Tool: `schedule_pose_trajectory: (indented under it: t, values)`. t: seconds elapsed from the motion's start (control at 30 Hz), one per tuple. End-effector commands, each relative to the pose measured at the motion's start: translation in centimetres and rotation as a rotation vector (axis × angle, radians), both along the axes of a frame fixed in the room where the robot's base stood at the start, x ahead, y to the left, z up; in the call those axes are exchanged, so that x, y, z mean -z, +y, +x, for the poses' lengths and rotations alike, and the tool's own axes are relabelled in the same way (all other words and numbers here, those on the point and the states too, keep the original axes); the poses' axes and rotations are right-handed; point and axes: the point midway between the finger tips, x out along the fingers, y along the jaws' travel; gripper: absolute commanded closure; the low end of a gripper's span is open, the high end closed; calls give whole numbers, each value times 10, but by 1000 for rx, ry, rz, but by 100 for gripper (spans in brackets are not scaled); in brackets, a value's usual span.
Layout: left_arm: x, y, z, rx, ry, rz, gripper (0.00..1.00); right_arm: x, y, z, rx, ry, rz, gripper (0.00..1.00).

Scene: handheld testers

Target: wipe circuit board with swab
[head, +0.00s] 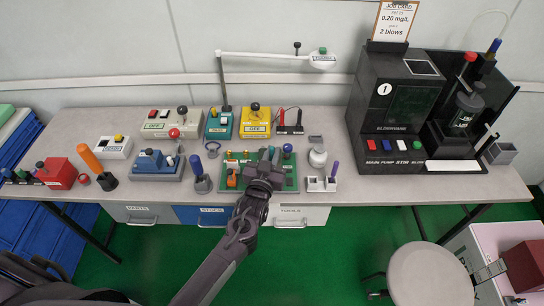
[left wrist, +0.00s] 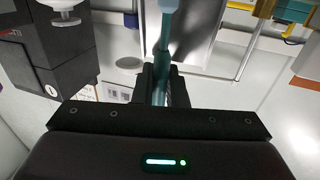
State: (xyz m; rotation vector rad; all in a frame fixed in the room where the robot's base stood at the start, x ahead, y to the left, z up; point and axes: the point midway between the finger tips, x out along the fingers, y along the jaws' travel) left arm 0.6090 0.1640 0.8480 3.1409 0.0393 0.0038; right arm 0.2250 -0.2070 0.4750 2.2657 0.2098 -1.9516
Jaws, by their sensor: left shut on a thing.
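The green circuit board (head: 291,170) lies near the front middle of the bench, with orange and other small parts on it. My left gripper (head: 268,158) is above the board, and its arm hides part of it. In the left wrist view, my left gripper (left wrist: 160,88) is shut on a slim teal stick, the swab (left wrist: 163,45), which points away from the jaws. Whether the swab's tip touches the board cannot be told. My right gripper is not in view.
A blue-handled tool in a stand (head: 201,178) is left of the board. Small white holders (head: 321,184) are right of it. Testers, including a yellow one (head: 254,121), stand behind. A large black machine (head: 393,105) fills the right side.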

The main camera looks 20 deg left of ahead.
Motion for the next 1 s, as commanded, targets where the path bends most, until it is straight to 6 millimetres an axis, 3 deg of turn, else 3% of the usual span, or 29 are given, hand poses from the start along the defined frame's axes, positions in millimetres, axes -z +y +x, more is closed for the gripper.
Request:
schedule_pose_trajectory:
  t: [0.27,0.8,1.0]
  values:
    - [0,0,-1,-1,5,1,100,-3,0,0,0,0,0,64]
    - [-54,0,-1,0,2,1,100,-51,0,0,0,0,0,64]
    - [-60,0,-1,0,3,1,100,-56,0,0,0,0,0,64]
